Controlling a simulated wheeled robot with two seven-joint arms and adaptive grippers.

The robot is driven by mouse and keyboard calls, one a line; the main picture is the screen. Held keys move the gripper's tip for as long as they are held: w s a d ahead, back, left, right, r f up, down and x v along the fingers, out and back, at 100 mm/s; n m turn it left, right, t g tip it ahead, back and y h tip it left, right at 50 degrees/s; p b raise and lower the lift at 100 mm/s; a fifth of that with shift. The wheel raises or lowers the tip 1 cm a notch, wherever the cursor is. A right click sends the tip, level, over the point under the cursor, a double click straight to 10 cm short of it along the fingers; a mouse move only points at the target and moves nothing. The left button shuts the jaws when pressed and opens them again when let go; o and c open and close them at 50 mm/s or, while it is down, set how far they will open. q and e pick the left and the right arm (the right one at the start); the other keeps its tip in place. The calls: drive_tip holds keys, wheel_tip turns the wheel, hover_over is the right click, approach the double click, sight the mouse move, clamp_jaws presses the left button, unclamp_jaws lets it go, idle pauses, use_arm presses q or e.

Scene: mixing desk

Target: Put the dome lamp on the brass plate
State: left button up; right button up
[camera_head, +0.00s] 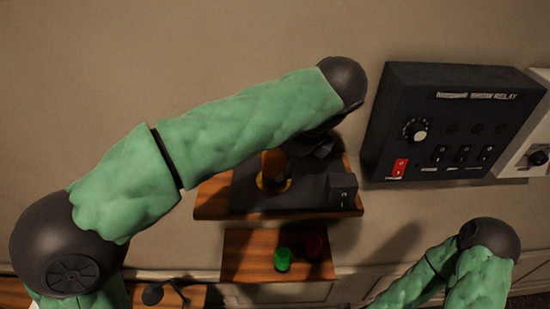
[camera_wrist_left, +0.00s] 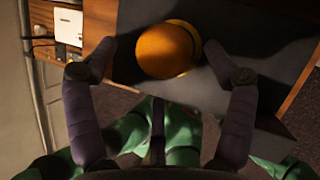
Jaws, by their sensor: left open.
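An amber dome lamp (camera_head: 275,165) stands on the dark top of the upper wooden shelf in the head view. In the left wrist view the dome (camera_wrist_left: 165,52) is large and near the top middle. A brass-coloured rim, seemingly the brass plate (camera_wrist_left: 191,36), shows at its edge; it also shows at the lamp's foot in the head view (camera_head: 268,185). The lamp appears to rest over it, but I cannot tell how well it is seated. My left gripper (camera_wrist_left: 160,53) is open, its fingers on either side of the dome with gaps visible. My right gripper is out of view.
A small dark switch box (camera_head: 341,191) stands right of the lamp. A black relay panel (camera_head: 450,120) is on the wall at right.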

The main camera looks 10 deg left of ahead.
use_arm(q)
drive_tip(key=v, duration=0.9)
drive_tip(key=shift+s+d, duration=0.15)
drive_tip(key=shift+d, duration=0.05)
idle(1.8)
